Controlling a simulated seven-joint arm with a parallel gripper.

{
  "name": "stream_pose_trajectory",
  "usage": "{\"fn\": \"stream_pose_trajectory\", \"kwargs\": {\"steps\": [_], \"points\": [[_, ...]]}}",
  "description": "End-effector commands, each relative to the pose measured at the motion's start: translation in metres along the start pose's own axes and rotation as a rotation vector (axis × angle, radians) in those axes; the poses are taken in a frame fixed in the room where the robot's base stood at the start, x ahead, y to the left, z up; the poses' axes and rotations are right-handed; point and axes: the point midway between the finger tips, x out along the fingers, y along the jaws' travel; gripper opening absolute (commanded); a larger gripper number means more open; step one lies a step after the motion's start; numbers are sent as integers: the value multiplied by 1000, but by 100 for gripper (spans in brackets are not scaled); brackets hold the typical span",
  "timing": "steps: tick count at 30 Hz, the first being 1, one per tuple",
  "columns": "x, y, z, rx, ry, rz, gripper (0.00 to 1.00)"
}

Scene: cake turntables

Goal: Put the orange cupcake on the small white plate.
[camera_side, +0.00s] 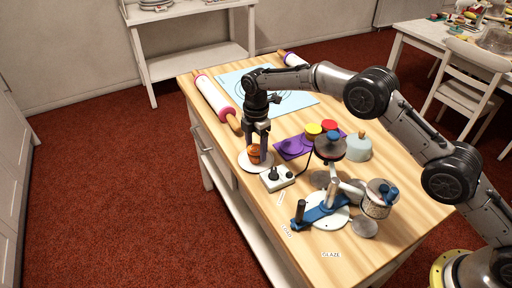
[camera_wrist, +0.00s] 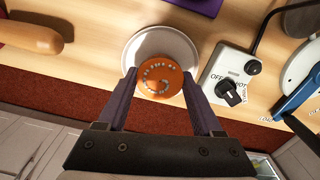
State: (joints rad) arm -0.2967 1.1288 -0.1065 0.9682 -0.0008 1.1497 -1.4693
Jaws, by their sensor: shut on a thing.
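The orange cupcake (camera_side: 254,154) is between the fingers of my gripper (camera_side: 257,152), over the small white plate (camera_side: 246,165) near the table's left edge. In the wrist view the cupcake (camera_wrist: 160,76) shows from above, with the two fingers of my gripper (camera_wrist: 160,82) on either side of it, shut on it. The white plate (camera_wrist: 133,44) lies under and behind it in that view. The cupcake looks upright. I cannot tell whether its base touches the plate.
A white switch box (camera_side: 277,178) with a dark knob stands close to the plate's right. A purple mat (camera_side: 291,148) lies behind it. A rolling pin (camera_side: 215,98) lies at the left edge. A turntable with a blue clamp (camera_side: 322,211) stands nearer the front.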

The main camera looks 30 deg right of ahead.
Motion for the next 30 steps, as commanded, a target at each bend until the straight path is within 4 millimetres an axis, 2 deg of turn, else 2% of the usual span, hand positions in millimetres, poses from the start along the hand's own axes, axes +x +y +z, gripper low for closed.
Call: {"fn": "stream_pose_trajectory", "kwargs": {"steps": [4, 5, 9, 10, 20, 26, 30], "points": [[2, 0, 0, 0, 0, -1, 3], [3, 0, 0, 0, 0, -1, 69], [3, 0, 0, 0, 0, 0, 94], [2, 0, 0, 0, 0, 0, 97], [0, 0, 0, 0, 0, 1, 97], [-26, 1, 0, 0, 1, 5, 97], [-56, 1, 0, 0, 1, 5, 97]]}}
